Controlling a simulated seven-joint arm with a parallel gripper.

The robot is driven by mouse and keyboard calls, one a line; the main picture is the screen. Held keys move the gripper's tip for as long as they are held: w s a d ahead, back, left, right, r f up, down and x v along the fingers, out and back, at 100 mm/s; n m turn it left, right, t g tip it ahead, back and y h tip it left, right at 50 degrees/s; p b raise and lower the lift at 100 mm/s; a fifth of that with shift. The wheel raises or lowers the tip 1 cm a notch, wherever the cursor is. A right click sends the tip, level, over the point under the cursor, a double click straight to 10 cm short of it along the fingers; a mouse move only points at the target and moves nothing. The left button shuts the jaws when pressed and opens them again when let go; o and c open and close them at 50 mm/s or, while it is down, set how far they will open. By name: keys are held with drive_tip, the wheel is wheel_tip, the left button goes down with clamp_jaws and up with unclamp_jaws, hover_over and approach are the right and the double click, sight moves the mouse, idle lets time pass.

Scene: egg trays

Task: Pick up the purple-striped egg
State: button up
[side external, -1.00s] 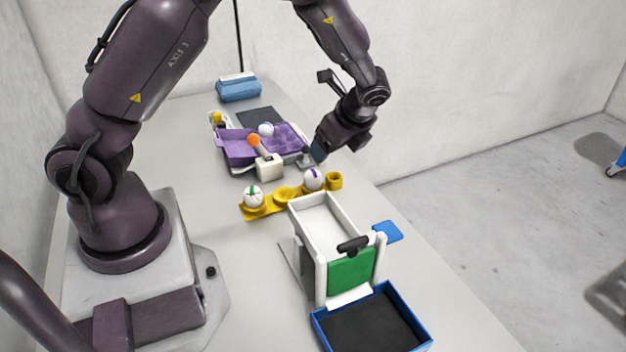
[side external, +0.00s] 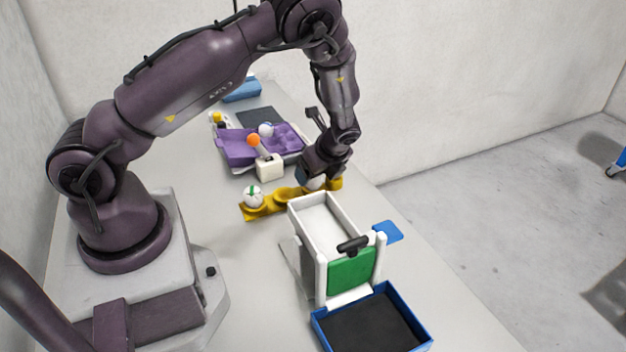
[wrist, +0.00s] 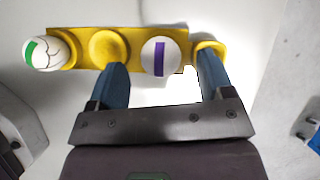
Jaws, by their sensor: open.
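The purple-striped egg (wrist: 161,57) is white with one purple band and sits in a cup of the yellow egg tray (wrist: 139,36). In the side view the egg (side external: 314,184) is mostly hidden by my gripper (side external: 309,180), which is low over that end of the tray. In the wrist view my gripper (wrist: 160,70) is open. Its two blue fingers are spread to the left and right of the purple-striped egg, with the egg visible between them near the fingertip level. I cannot tell if either finger touches it.
A cracked white egg with a green stripe (side external: 253,196) sits at the tray's other end. A white box with a green panel (side external: 350,271) and a blue-rimmed bin (side external: 427,325) stand in front. A purple egg carton (side external: 235,152) and a white block with an orange-tipped lever (side external: 270,167) lie behind.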

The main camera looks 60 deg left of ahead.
drive_tip(key=shift+a+f, duration=0.3)
drive_tip(key=shift+f, duration=0.3)
drive_tip(key=c, duration=0.7)
drive_tip(key=shift+r, duration=0.15)
